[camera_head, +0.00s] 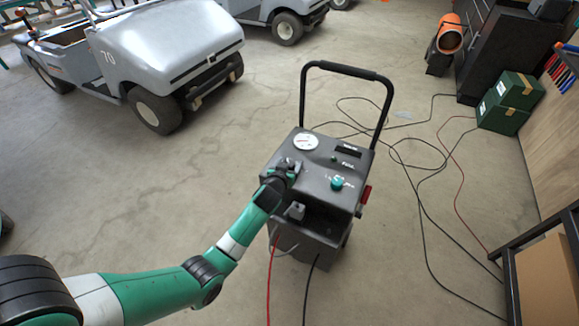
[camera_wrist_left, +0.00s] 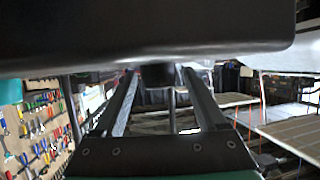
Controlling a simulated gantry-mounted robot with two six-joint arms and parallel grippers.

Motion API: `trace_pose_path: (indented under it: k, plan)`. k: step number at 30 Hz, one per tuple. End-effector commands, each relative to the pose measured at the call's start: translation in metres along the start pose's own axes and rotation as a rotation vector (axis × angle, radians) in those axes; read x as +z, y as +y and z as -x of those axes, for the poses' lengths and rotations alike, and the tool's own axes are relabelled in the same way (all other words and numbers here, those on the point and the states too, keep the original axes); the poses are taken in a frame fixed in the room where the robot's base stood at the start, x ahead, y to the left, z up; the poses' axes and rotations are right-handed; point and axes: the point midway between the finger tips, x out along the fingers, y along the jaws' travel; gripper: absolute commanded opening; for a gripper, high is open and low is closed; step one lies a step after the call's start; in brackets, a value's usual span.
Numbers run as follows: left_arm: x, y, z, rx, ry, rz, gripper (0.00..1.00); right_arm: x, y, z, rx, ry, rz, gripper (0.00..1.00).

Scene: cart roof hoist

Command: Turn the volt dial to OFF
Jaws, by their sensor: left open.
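The dark charger cart (camera_head: 318,165) stands on the floor with its sloped panel facing up. A teal dial (camera_head: 337,183) is on the right of the panel; the lettering by it is too small to read. My left gripper (camera_head: 287,168) is at the left part of the panel, left of the teal dial, and hides what lies beneath it. In the left wrist view my left gripper (camera_wrist_left: 158,72) is open. A dark round knob (camera_wrist_left: 157,75) shows between its fingertips, under a dark surface; I cannot tell whether the fingers touch it. My right gripper is out of view.
A white gauge (camera_head: 305,142) sits at the panel's upper left. A tall black handle (camera_head: 342,68) rises behind the panel. A red part (camera_head: 366,194) is on the cart's right side. Cables lie across the floor to the right; a grey cart (camera_head: 165,45) stands back left.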

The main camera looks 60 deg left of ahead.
Motion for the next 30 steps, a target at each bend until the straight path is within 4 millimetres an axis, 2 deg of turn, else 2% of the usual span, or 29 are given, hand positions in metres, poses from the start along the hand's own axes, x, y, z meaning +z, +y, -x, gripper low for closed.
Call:
trace_pose_path:
  k: [5, 17, 21, 24, 29, 30]
  plan:
    - [-0.001, 0.0, 0.0, 0.0, 0.0, 0.0, 0.72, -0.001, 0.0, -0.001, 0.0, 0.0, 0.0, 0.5]
    - [-0.001, 0.0, 0.001, 0.0, 0.0, 0.0, 0.0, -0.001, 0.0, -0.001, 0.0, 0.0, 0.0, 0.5]
    - [0.0, 0.001, 0.0, -0.002, 0.0, 0.0, 0.0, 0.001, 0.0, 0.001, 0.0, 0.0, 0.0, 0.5]
    - [0.004, 0.003, -0.002, -0.029, -0.001, 0.009, 0.0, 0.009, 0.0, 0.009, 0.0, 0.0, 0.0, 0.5]
    - [0.008, 0.004, -0.004, -0.176, 0.002, 0.072, 0.0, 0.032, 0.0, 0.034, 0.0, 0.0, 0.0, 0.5]
    - [0.0, 0.004, -0.001, -0.221, -0.002, 0.09, 0.0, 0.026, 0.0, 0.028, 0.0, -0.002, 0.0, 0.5]
